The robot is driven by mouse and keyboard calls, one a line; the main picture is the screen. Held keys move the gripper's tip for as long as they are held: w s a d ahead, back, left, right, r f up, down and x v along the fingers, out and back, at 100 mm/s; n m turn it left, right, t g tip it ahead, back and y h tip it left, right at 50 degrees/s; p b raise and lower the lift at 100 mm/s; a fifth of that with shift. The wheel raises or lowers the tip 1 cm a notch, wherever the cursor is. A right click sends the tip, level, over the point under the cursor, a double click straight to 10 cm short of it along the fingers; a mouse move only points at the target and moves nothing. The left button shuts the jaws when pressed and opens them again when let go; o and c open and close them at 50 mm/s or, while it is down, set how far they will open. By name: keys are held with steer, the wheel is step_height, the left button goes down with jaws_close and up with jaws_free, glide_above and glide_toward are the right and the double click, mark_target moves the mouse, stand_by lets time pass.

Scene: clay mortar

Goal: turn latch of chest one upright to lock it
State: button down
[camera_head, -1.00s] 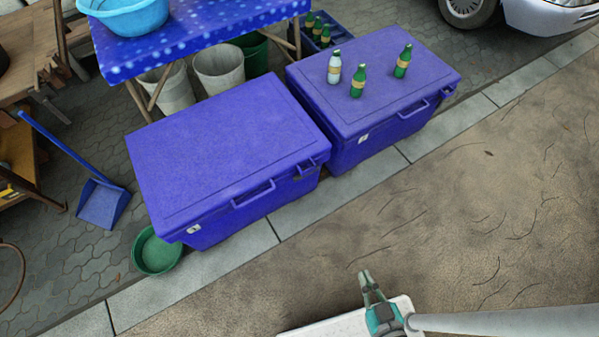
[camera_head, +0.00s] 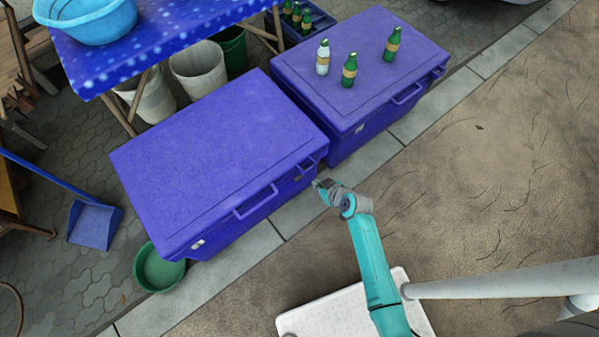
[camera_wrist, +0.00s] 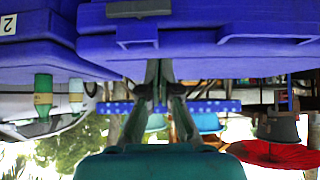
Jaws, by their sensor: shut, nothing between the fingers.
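The left chest (camera_head: 215,150) is blue with its lid down, and it carries a small white label (camera_head: 197,244) whose number I cannot read. Its latch (camera_head: 307,166) is at the right end of the front side, by the lid edge. In the upside-down wrist view, a darker bar (camera_wrist: 138,8) lies sideways by a bracket (camera_wrist: 136,36) and looks like this latch. My gripper (camera_head: 319,184) is shut and empty, just in front of the chest's right front corner, seemingly apart from the latch. Its fingers also show in the wrist view (camera_wrist: 159,72).
The chest marked 2 (camera_wrist: 8,23) stands to the right, with three bottles (camera_head: 350,70) on its lid. A front handle (camera_head: 255,203) juts from the left chest. A green basin (camera_head: 158,268) sits by its left corner.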

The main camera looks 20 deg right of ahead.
steer(key=w, duration=0.2)
glide_above(303, 177)
steer(key=s, duration=0.2)
step_height(303, 177, down, 7)
steer(key=shift+w+a+f, duration=0.1)
steer(key=shift+a+f, duration=0.05)
steer(key=shift+f, duration=0.45)
steer(key=shift+w+a+f, duration=0.1)
steer(key=shift+a+f, duration=0.05)
steer(key=shift+f, duration=1.25)
steer(key=shift+f, duration=0.1)
